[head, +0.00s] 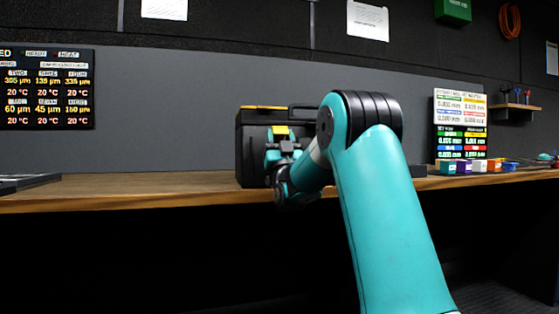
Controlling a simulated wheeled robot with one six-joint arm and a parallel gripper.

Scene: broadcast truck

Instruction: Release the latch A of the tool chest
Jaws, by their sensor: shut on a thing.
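The tool chest (250,153) is a black box with yellow strips on its lid and a dark handle on top. It stands on the wooden bench at the centre, and my arm covers its right part. A yellow latch (281,131) shows on its front, just at my gripper. My gripper (274,151) is at the chest's front face, shut on the latch. The fingertips are small and partly hidden by my wrist. No letter on the latch can be read. The lid looks down.
The wooden bench (130,190) is clear left of the chest, except a dark flat item (28,182) at the far left. Several small coloured bins (480,166) and a standing display board (460,125) are at right. A wall screen (46,88) hangs at left.

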